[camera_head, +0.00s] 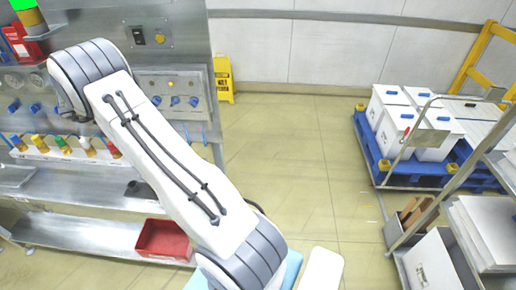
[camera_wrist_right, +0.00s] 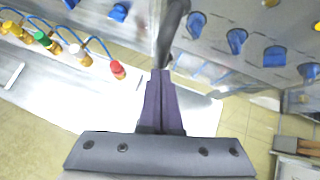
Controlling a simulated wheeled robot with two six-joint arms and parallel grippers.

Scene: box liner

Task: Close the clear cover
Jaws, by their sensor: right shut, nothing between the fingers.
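In the right wrist view, my right gripper (camera_wrist_right: 161,75) is shut and empty, with its two dark fingers together. Its tips are close to or against a dark curved bar (camera_wrist_right: 172,30); I cannot tell if they touch. I cannot clearly make out the clear cover in either view. The metal panel with blue knobs (camera_head: 172,97) shows in the head view, partly behind my right arm. Blue knobs (camera_wrist_right: 236,40) also show near the gripper in the right wrist view.
Several coloured fittings (camera_head: 62,144) line the panel's lower edge. A red bin (camera_head: 163,240) sits on the lower metal shelf (camera_head: 75,232). A yellow sign (camera_head: 224,78) stands by the wall. A blue pallet (camera_head: 400,173) with white boxes and a rack are at right. The middle floor is clear.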

